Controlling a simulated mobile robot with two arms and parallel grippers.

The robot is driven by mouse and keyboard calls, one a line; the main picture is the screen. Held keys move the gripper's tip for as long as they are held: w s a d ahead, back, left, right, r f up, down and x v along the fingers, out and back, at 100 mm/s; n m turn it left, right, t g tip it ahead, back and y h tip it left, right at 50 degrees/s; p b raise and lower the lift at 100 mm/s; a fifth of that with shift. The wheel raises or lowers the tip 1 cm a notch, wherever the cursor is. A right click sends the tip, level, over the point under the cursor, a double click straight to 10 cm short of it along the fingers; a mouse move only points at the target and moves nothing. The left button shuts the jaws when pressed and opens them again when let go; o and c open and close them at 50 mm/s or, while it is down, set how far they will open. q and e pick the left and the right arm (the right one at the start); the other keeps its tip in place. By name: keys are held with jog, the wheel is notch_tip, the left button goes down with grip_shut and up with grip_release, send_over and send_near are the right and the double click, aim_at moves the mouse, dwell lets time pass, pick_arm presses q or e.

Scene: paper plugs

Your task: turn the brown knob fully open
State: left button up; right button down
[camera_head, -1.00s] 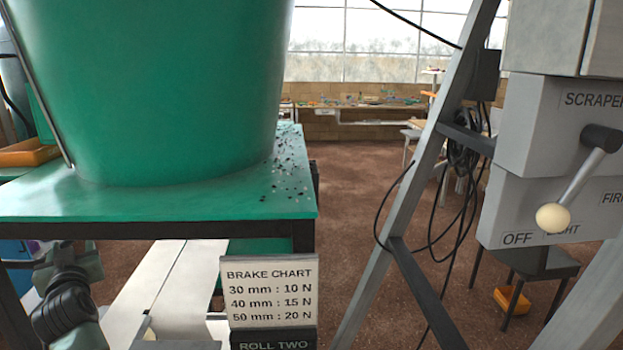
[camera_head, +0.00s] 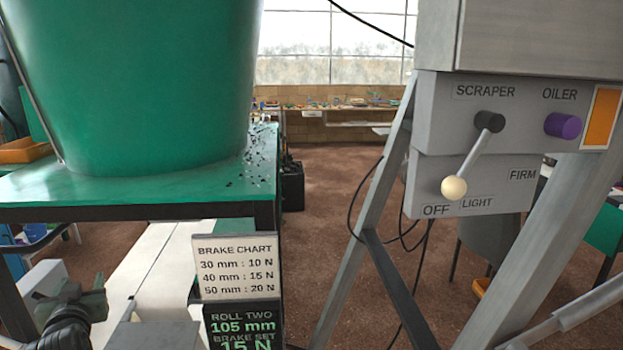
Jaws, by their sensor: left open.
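No brown knob shows in this view. The knob that shows is a purple one (camera_head: 562,125) under the label OILER on the grey control box (camera_head: 440,105) at the right. Left of it, a lever with a dark hub and a cream ball (camera_head: 454,188) slants down to the left, its ball above and between the words OFF and LIGHT. My left gripper (camera_head: 82,303) is open at the lower left, below the green table and far from the box. Nothing shows between its fingers. My right gripper is not in view.
A large green tub (camera_head: 135,80) stands on a green table (camera_head: 130,190) with dark crumbs. A brake chart sign (camera_head: 236,267) stands above a dark panel reading ROLL TWO. Grey slanted frame legs (camera_head: 365,235) and hanging cables are near the box. Brown floor lies open in the middle.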

pick_arm(q)
jog(key=s+d+f+m+g+h, duration=0.5)
jog(key=s+d+f+h, duration=0.1)
jog(key=s+d+f, duration=1.05)
jog(key=s+d+f+m+g+h, duration=0.1)
jog(key=s+d+f+g, duration=0.1)
jog(key=s+d+f, duration=0.3)
jog(key=s+d+f+g+h, duration=0.1)
jog(key=s+d+f+g, duration=0.15)
jog(key=s, duration=0.55)
jog(key=s+d+f+m+g+h, duration=0.1)
jog(key=s+d+f, duration=0.1)
jog(key=s+d, duration=0.3)
notch_tip(320, 180, down, 29)
jog(key=s+g+b, duration=0.1)
jog(key=s+b, duration=0.1)
jog(key=b, duration=0.2)
jog(key=s+a+f+g+b, duration=0.1)
jog(key=s+a+f+b, duration=0.2)
jog(key=s+f, duration=1.4)
notch_tip(320, 180, down, 3)
jog(key=shift+a+f+y, duration=0.15)
jog(key=shift+a+y, duration=0.15)
jog(key=shift+a, duration=0.15)
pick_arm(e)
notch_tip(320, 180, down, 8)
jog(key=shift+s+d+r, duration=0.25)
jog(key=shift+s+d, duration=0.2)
